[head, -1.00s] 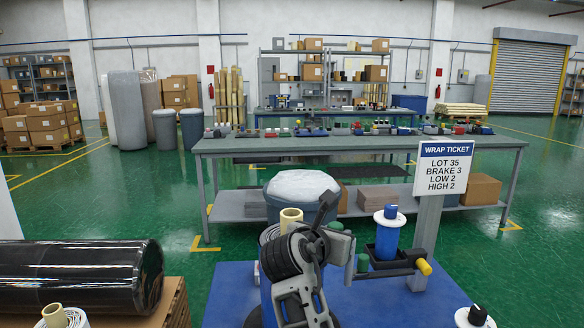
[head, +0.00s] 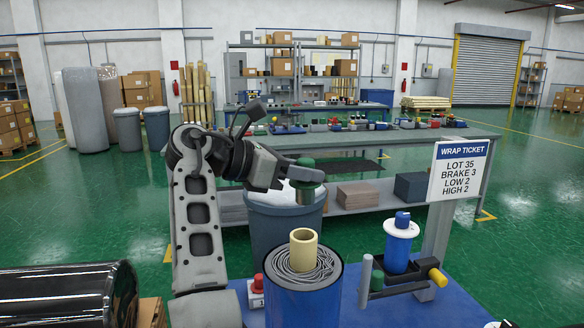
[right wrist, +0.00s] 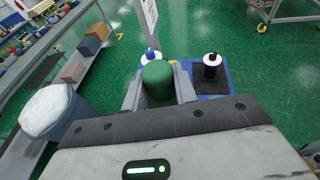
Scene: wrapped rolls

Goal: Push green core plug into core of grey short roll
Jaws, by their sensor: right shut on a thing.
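My right gripper (head: 306,178) is shut on the green core plug (head: 306,192) and holds it upright in the air. In the right wrist view the plug (right wrist: 157,82) sits between the two fingers. The grey short roll (head: 308,288) stands upright below, with a blue outer side, a grey wound top and a cream core (head: 303,250) sticking up with its open end upward. In the head view the plug appears above the core, with a clear gap between them. The roll is not recognisable in the wrist view. My left gripper is not in view.
A wrap ticket sign (head: 460,170) stands behind. A black wrapped roll (head: 65,298) lies at left. A lined bin (head: 285,225) is behind.

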